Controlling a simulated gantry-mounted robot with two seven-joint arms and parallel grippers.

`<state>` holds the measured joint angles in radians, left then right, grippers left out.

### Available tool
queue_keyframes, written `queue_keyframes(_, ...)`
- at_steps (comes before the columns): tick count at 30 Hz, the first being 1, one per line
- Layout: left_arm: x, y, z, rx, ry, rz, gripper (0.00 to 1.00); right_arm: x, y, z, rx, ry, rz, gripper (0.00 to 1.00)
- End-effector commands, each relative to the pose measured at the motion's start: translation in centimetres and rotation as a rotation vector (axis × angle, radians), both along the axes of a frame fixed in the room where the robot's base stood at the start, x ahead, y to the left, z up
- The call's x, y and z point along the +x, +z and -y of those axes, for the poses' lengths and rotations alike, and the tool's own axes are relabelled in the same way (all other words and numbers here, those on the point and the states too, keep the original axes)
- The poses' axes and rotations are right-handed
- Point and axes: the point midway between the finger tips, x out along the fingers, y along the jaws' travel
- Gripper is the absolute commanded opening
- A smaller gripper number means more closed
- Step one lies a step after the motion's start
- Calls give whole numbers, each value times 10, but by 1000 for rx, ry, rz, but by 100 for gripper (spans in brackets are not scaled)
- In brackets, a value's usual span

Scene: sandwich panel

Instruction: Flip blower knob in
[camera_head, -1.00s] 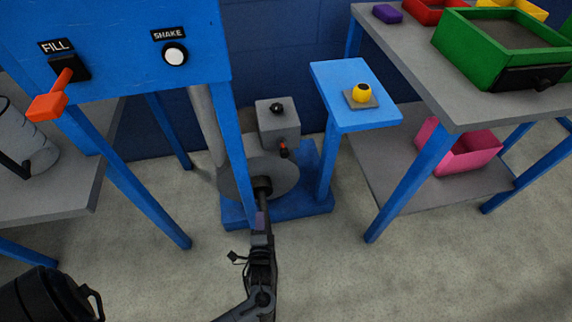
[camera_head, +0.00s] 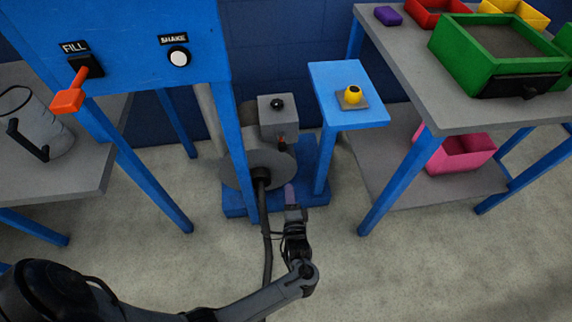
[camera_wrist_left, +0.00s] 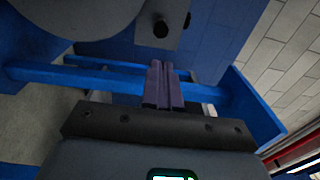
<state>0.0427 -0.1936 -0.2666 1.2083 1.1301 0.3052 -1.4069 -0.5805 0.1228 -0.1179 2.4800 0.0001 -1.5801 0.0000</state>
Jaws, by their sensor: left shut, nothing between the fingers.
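The blower is a round grey housing (camera_head: 240,172) with a grey box (camera_head: 272,126) above and behind it, on a blue base. A small dark knob with a red part (camera_head: 281,141) sits on the box's front face; its exact setting is too small to tell. A black round button (camera_head: 277,104) is on the box's top. My left gripper (camera_head: 289,188) is shut and empty, in front of the housing's right side and below the small knob, apart from it. In the left wrist view its purple fingers (camera_wrist_left: 163,84) lie together, with the box's underside (camera_wrist_left: 145,36) beyond. My right gripper is not in view.
A black hose (camera_head: 267,235) runs down from the housing, left of my gripper. A blue post (camera_head: 237,150) stands left and a blue stand (camera_head: 325,165) with a yellow button (camera_head: 352,95) right. A grey table (camera_head: 400,70) is farther right.

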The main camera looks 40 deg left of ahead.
Motion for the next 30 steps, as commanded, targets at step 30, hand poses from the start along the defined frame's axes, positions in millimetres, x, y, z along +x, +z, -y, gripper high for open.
queue_keyframes(30, 93, 2, -97, 1, 2, 1, 0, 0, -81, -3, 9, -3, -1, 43)
